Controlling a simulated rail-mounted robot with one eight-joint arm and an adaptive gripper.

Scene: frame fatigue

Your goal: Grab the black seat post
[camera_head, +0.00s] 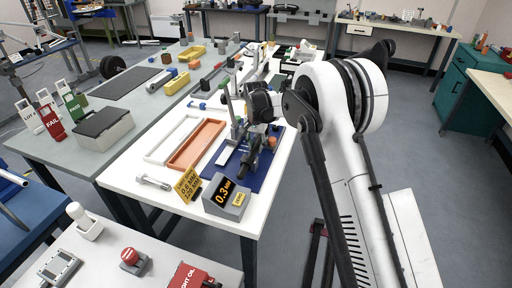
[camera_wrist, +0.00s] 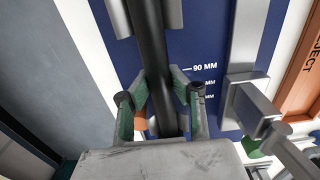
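The black seat post (camera_wrist: 154,50) runs nearly upright through the wrist view, from the top edge down between my gripper's fingers. My gripper (camera_wrist: 160,75) has one green-padded finger on each side of the post. The fingertips lie close along both its sides. Whether the pads press on it cannot be told. In the head view, my gripper (camera_head: 268,130) is over the blue mat (camera_head: 270,172) on the white table, at a small dark fixture.
An orange tray (camera_head: 197,145) and a white tray (camera_head: 172,140) lie left of the mat. A grey box marked 0.3 (camera_head: 227,198) and a yellow sign (camera_head: 188,185) stand at the front.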

